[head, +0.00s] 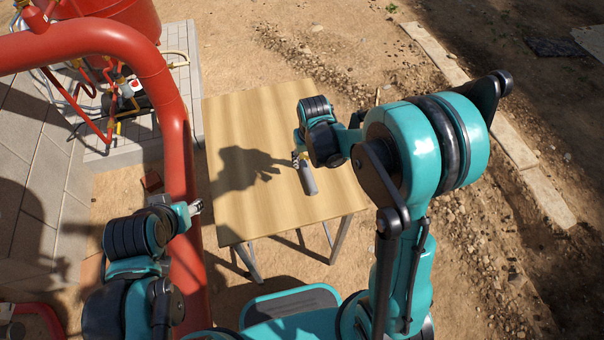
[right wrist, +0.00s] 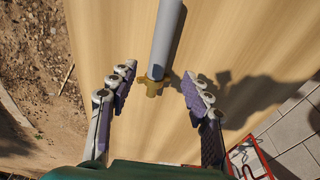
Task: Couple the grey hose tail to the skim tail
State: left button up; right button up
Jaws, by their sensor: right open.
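The grey hose tail (head: 308,180) is a grey tube lying on the wooden table. In the right wrist view the grey tube (right wrist: 167,40) has a brass winged fitting (right wrist: 153,86) at its near end. My right gripper (head: 300,160) is over the table at the fitting end of the hose tail. In the right wrist view my right gripper (right wrist: 155,82) is open, with the brass fitting between its fingers and gaps on both sides. My left gripper (head: 196,207) is left of the table, away from the hose tail. I cannot make out which pipe is the skim tail.
The wooden table (head: 240,110) is otherwise bare. A thick red pipe (head: 176,130) passes left of it. Behind stand a red vessel (head: 110,15) and thin red pipework (head: 105,125) on a paved plinth. A pale pipe end (head: 176,55) sticks out there. Dirt lies to the right.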

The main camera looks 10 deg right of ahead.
aim_at(307, 169)
jog(key=shift+w+d+f+b, duration=0.1)
jog(key=shift+f+b, duration=0.05)
jog(key=shift+f, duration=0.4)
jog(key=shift+w+d+f+b, duration=0.1)
jog(key=shift+f+b, duration=0.05)
jog(key=shift+f, duration=0.4)
jog(key=f, duration=0.1)
jog(key=f+b, duration=0.1)
jog(key=f, duration=0.1)
jog(key=f+b, duration=0.1)
jog(key=f, duration=0.1)
jog(key=shift+w+a, duration=0.1)
jog(key=shift+w, duration=0.3)
jog(key=shift+r, duration=0.15)
grip_shut()
